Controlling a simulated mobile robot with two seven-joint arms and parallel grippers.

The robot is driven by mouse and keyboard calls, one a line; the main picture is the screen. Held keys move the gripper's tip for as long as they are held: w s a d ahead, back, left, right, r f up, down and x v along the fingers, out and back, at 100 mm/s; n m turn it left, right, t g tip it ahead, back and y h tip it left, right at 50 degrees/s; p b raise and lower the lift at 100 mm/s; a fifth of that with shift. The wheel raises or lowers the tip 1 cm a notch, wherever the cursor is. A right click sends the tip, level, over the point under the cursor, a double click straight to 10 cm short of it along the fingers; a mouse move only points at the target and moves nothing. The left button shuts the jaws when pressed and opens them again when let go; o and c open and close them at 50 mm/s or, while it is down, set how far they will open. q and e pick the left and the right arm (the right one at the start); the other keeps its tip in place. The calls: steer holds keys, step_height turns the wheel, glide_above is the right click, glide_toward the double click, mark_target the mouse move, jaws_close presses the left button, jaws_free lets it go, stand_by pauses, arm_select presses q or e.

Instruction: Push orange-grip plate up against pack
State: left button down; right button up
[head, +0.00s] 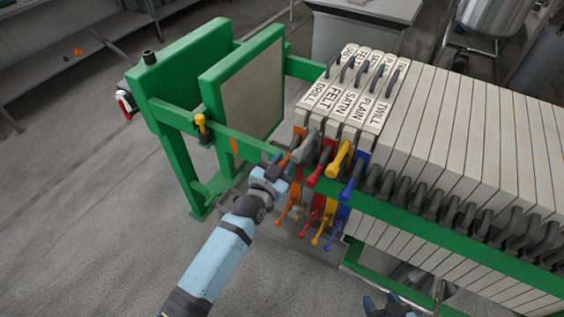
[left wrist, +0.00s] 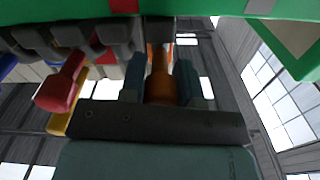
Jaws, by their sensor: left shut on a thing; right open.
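The orange-grip plate (head: 306,109) is the leftmost pale plate of the row in the head view, close beside its neighbour. I cannot tell whether they touch. Its orange grip (left wrist: 160,82) is between my left gripper's two fingers (left wrist: 161,80) in the left wrist view. In the head view my left gripper (head: 284,163) is shut on that grip at the near green rail. The pack (head: 440,112) of pale plates runs to the right. My right gripper (head: 388,304) is open and empty at the bottom edge, below the rail.
Red (head: 319,172), yellow (head: 340,157) and blue (head: 353,181) grips stand just right of the orange one. A green end plate with a pale face (head: 254,88) stands to the left, across an open gap. Green rails (head: 440,225) flank the row.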

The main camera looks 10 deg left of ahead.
arm_select(q)
steer(key=c, duration=0.8)
jaws_free()
steer(key=shift+s+d, duration=0.15)
steer(key=shift+d, duration=0.25)
steer(key=shift+c, duration=0.2)
steer(key=shift+a, duration=0.15)
steer(key=shift+s+a+f, duration=0.1)
steer(key=shift+s+a, duration=0.05)
steer(key=shift+s, duration=0.15)
steer(key=v, duration=1.3)
steer(key=shift+b, duration=0.35)
